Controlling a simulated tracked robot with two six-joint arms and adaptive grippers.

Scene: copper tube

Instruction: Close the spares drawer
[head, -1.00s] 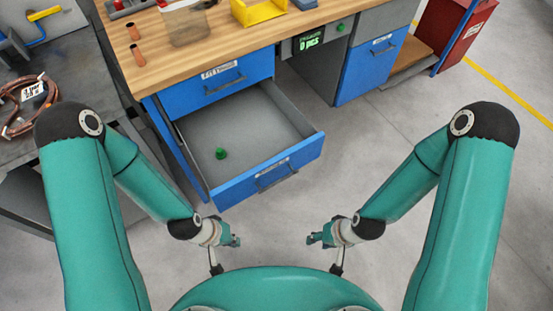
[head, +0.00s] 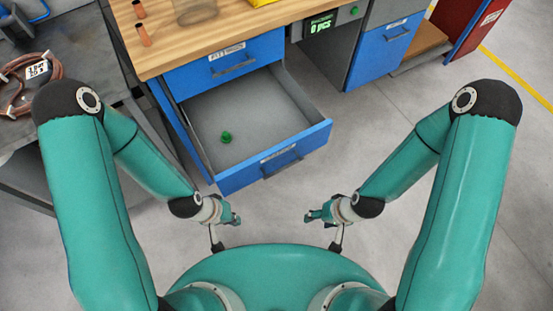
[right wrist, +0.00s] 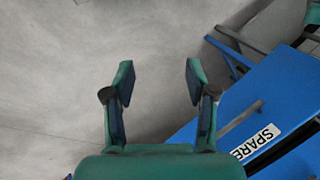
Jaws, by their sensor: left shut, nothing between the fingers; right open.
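The spares drawer (head: 275,159) is a blue-fronted grey drawer under the wooden bench top, pulled well out. A small green object (head: 226,137) lies on its floor. In the right wrist view the blue drawer front (right wrist: 283,100) is at the right, with a label partly reading "SPARE" (right wrist: 256,141). My left gripper (head: 237,216) is shut and empty, in front of the drawer's left part. My right gripper (head: 308,214) is open and empty, in front of its right part; its spread fingers show in the right wrist view (right wrist: 160,78). Neither gripper touches the drawer.
A closed fittings drawer (head: 225,65) sits above the open one. A blue cabinet (head: 383,50) and a red cabinet (head: 480,25) stand farther right. A dark table with a copper coil (head: 30,90) is at the left. Grey floor to the right is clear.

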